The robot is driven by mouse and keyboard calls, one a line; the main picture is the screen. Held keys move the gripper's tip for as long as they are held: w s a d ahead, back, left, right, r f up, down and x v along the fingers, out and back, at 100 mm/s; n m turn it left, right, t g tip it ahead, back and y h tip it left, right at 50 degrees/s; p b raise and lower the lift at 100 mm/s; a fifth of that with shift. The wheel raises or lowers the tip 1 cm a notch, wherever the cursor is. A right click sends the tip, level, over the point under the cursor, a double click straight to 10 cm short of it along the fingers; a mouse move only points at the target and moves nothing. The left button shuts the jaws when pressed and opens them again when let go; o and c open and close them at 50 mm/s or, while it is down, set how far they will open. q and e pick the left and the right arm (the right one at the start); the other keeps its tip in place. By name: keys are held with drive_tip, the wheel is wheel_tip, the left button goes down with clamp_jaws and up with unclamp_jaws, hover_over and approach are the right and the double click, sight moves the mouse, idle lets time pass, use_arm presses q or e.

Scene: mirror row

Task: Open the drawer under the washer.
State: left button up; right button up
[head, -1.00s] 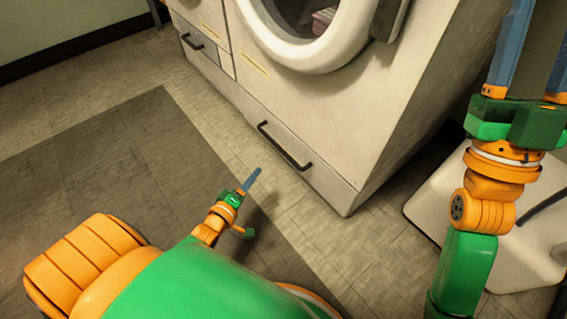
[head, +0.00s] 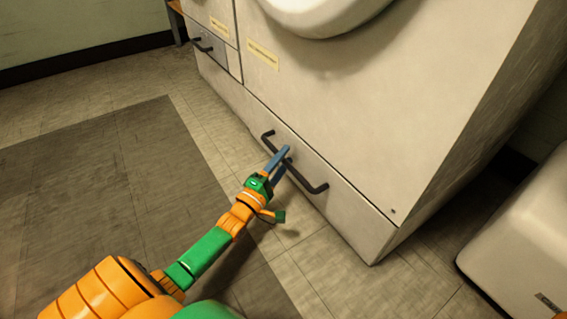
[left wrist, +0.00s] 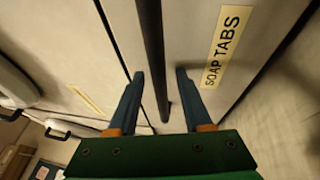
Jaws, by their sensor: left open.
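The washer (head: 370,110) stands at the upper right in the head view, with its round door rim (head: 320,18) cut off by the top edge. The drawer (head: 350,215) under it looks shut, its front flush with the washer. Its dark bar handle (head: 309,184) is partly covered by my left gripper (head: 283,160). In the left wrist view the handle (left wrist: 152,40) runs between the two fingers of my left gripper (left wrist: 160,80), which are open with a gap on each side. My right gripper is out of view.
A neighbouring unit with its own dark handle (head: 203,45) stands to the left. A label reading SOAP TABS (left wrist: 222,46) shows in the left wrist view. A white box (head: 520,240) stands at the right. The floor mat (head: 80,190) at left is clear.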

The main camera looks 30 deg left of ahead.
use_arm(q)
clamp_jaws()
idle(1.4)
